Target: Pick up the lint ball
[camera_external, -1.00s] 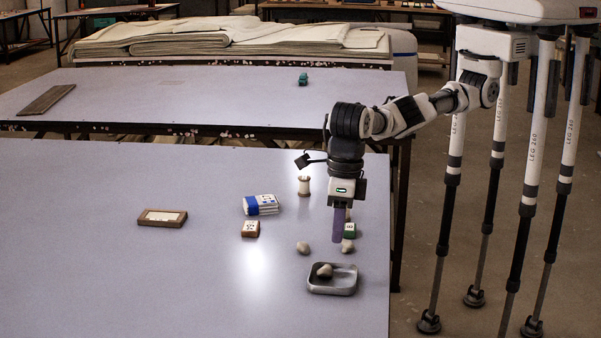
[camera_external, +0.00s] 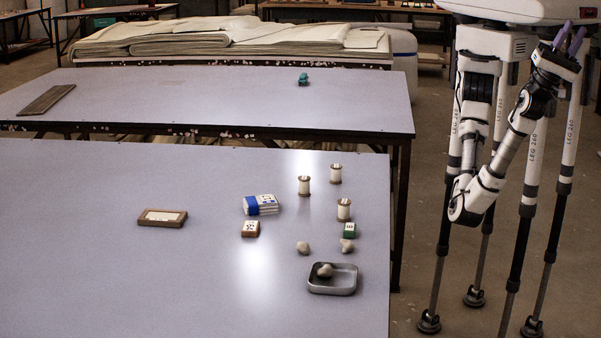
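Three small beige-grey lumps that look like lint balls are in view. One lint ball (camera_external: 303,248) lies on the near table, left of a second lint ball (camera_external: 347,246). A third lint ball (camera_external: 325,271) sits inside the shallow grey metal tray (camera_external: 345,289). My gripper (camera_external: 568,40) is at the upper right, raised beside my own body and far from the table. Its two purple fingers point up and stand apart, with nothing seen between them.
Three thread spools (camera_external: 344,210), a green block (camera_external: 349,231), a brown block (camera_external: 250,229), a blue-banded cloth stack (camera_external: 261,205) and a wooden box (camera_external: 162,218) stand on the near table (camera_external: 90,270). Its left part is clear. A second table (camera_external: 200,100) lies behind.

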